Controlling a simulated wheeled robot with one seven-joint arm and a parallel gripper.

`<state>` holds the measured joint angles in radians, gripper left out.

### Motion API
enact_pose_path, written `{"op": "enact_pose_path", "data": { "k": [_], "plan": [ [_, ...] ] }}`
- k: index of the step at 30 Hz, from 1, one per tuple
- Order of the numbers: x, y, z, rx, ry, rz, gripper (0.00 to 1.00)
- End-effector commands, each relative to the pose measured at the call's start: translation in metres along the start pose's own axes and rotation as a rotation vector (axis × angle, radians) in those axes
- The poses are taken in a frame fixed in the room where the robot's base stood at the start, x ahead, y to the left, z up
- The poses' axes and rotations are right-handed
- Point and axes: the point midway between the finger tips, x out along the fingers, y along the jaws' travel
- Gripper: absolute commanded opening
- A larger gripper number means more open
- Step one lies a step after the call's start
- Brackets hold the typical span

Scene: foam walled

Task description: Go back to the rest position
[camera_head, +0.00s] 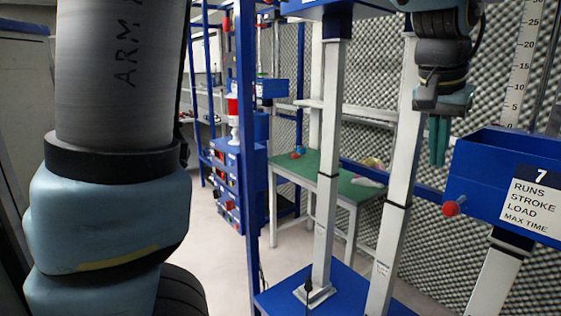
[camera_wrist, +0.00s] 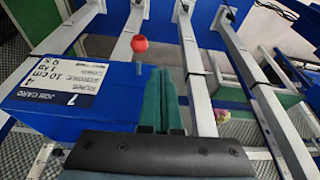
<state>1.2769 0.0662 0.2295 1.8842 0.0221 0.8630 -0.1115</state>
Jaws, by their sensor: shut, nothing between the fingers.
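My gripper (camera_head: 438,140) hangs at the upper right of the head view, pointing down, its green fingers together and empty. In the wrist view my gripper (camera_wrist: 161,75) shows its two green fingers closed side by side. A blue box (camera_head: 490,165) with a white label reading "RUNS STROKE LOAD MAX TIME" is just right of and below the fingers in the head view. In the wrist view the blue box (camera_wrist: 30,105) lies to the left of the fingers. A red knob (camera_head: 451,208) sits on the box's side; it also shows ahead of the fingertips in the wrist view (camera_wrist: 139,44).
Pale metal posts (camera_head: 327,160) rise from a blue base (camera_head: 345,290) close to my gripper. A green-topped table (camera_head: 315,175) with small items stands behind. Blue shelving (camera_head: 228,190) is at the centre left. Grey foam (camera_head: 500,75) covers the right wall. Some pale floor (camera_head: 220,262) is open.

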Motion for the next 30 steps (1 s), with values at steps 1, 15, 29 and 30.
{"op": "enact_pose_path", "data": {
  "k": [1, 15, 29, 30],
  "plan": [
    [0.009, -0.024, 0.008, -0.042, -0.012, -0.015, 0.00],
    [0.081, -0.216, 0.165, -0.478, -0.113, -0.132, 0.00],
    [0.102, -0.269, 0.324, -0.812, -0.176, -0.193, 0.00],
    [0.102, -0.269, 0.328, -0.821, -0.177, -0.195, 0.00]
  ]
}}
